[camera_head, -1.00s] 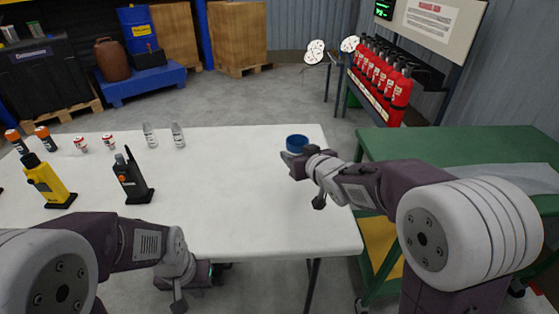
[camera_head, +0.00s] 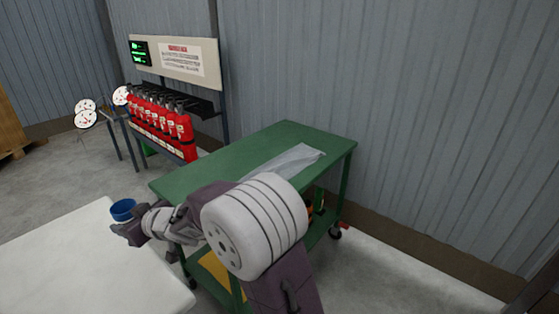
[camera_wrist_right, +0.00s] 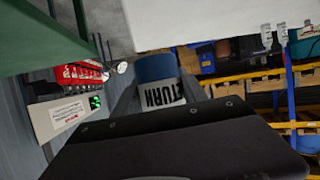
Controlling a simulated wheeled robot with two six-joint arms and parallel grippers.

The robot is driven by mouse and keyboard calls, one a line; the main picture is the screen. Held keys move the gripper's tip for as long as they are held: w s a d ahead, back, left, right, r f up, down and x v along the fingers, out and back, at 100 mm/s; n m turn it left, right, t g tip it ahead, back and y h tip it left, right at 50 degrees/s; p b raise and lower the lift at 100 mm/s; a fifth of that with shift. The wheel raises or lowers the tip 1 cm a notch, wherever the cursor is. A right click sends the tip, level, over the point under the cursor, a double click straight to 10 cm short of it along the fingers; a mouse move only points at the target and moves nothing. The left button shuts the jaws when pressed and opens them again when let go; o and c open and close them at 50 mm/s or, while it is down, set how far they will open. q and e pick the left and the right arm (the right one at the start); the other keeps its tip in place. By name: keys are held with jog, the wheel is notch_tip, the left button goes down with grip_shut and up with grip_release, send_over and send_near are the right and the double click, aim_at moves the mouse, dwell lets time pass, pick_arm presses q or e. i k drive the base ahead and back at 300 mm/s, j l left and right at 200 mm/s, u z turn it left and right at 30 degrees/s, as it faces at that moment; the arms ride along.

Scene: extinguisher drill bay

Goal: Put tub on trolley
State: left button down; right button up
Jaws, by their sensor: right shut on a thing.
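The blue tub (camera_head: 122,209) is at the white table's far right corner in the head view. My right gripper (camera_head: 128,230) is shut on it from the near side. Whether the tub clears the table top is hard to tell. In the right wrist view the tub (camera_wrist_right: 156,68) sits between the fingers, with a white label with dark letters on its side. The green trolley (camera_head: 215,172) stands to the right of the table, and its top also shows in the wrist view (camera_wrist_right: 35,40). My left gripper is out of view.
A clear plastic sheet or bag (camera_head: 287,160) lies on the trolley top, whose far left part is bare. The white table (camera_head: 70,265) is at lower left. A rack of red extinguishers (camera_head: 160,120) stands behind the trolley. A corrugated wall (camera_head: 420,130) is at right.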

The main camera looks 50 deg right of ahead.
aim_at(253, 168)
jog(key=l+z, duration=0.15)
jog(key=l, duration=0.35)
jog(key=i+l+z, duration=0.15)
jog(key=l, duration=0.35)
jog(key=i+l+z, duration=0.15)
jog(key=l, duration=0.35)
jog(key=i+z, duration=0.1)
jog(key=i+l, duration=0.05)
jog(key=i, duration=0.05)
